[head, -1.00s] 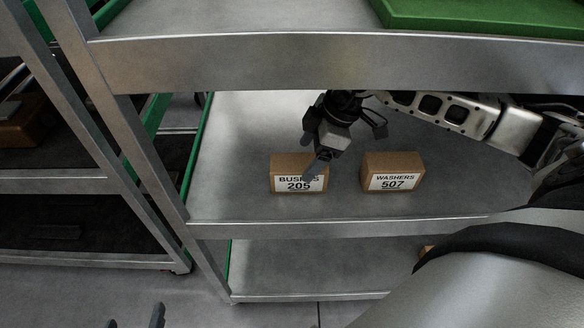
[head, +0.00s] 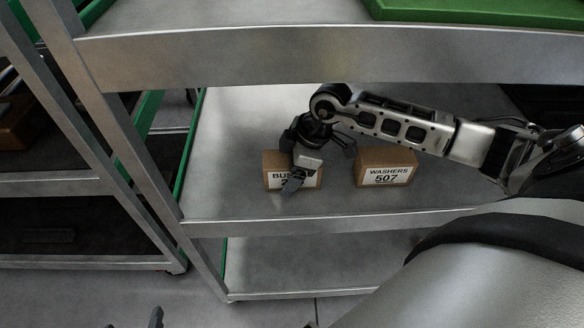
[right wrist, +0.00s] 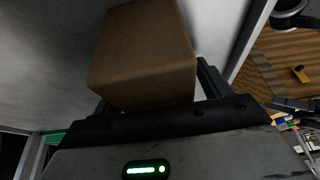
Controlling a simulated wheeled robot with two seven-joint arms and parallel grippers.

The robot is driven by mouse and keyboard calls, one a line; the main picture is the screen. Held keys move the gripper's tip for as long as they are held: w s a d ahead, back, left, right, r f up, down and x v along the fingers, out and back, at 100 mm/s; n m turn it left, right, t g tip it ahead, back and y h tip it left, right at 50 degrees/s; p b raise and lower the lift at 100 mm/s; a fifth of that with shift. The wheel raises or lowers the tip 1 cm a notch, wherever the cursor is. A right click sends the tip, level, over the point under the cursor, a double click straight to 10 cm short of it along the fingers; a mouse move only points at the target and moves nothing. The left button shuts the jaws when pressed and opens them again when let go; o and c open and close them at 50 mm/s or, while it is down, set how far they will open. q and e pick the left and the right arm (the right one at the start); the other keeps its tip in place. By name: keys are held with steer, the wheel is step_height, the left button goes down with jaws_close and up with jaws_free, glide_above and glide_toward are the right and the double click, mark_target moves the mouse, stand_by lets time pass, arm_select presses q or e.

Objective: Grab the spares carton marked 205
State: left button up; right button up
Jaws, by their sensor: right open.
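The spares carton marked 205 (head: 311,179) is a small brown box with a white label, on the middle shelf in the head view. My right gripper (head: 296,176) is in front of it and hides much of the label; only "BUS" and a "2" show. In the right wrist view the carton (right wrist: 146,55) lies ahead between the parted fingers. The right gripper is open, and I cannot tell whether a finger touches the carton. Only a dark tip of my left gripper (head: 155,318) shows at the bottom edge.
A similar carton marked WASHERS 507 (head: 386,167) stands close to the right on the same shelf. The upper shelf's metal edge (head: 330,60) is above my right arm. A green tray (head: 480,10) lies on top. Bare shelf lies in front of the cartons.

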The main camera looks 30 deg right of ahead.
steer(key=shift+f, duration=0.25)
stand_by(0.3)
steer(key=c, duration=1.3)
steer(key=shift+r, duration=0.15)
